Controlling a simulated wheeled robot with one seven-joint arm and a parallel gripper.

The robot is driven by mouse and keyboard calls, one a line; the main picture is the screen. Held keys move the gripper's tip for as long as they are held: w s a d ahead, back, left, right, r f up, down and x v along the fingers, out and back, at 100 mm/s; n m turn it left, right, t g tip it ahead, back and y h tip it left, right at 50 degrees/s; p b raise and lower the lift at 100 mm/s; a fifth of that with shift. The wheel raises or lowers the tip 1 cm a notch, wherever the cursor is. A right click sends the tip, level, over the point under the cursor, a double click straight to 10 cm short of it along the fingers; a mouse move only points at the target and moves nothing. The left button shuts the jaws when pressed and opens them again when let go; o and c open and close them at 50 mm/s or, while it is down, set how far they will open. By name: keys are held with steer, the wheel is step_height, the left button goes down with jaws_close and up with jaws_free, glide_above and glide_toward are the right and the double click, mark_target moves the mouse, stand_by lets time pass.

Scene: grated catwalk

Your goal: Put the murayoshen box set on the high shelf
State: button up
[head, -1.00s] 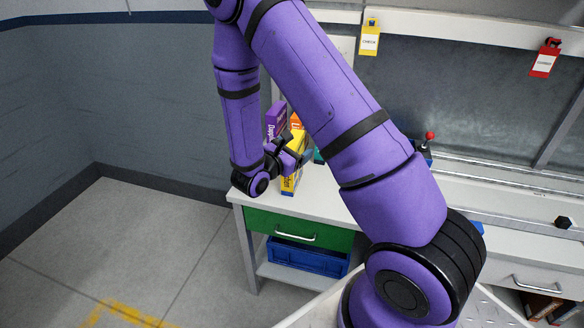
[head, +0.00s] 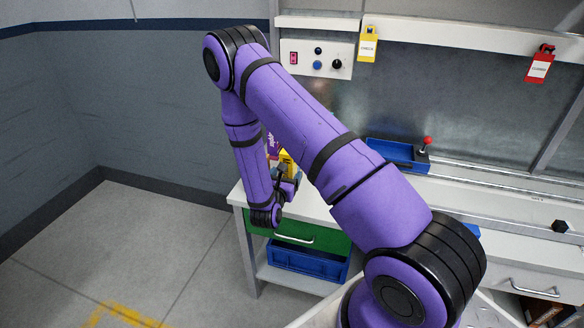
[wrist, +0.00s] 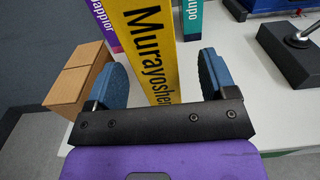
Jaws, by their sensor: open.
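The murayoshen box set is a tall yellow box (wrist: 150,38) with dark lettering, standing on the white bench. In the head view its yellow top (head: 287,162) shows just behind my gripper (head: 287,185). In the wrist view my gripper (wrist: 163,80) is open, with one blue finger pad on each side of the yellow box and gaps visible on both sides. The box's lower part is hidden by the gripper body. A white raised ledge (head: 455,38) runs along the top of the head view above the bench; it may be the high shelf.
A purple box (wrist: 104,22) stands left of the yellow one, a teal box (wrist: 189,25) right of it. A tan block (wrist: 78,78) is beside the left finger. A blue bin (head: 395,153) and a red-knobbed lever (head: 427,143) stand further right on the bench.

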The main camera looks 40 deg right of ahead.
steer(key=shift+w+x, duration=0.2)
steer(key=shift+x, duration=2.55)
steer(key=shift+a+r, duration=0.1)
steer(key=c, duration=1.3)
steer(key=shift+c, duration=0.2)
steer(key=shift+r, duration=0.15)
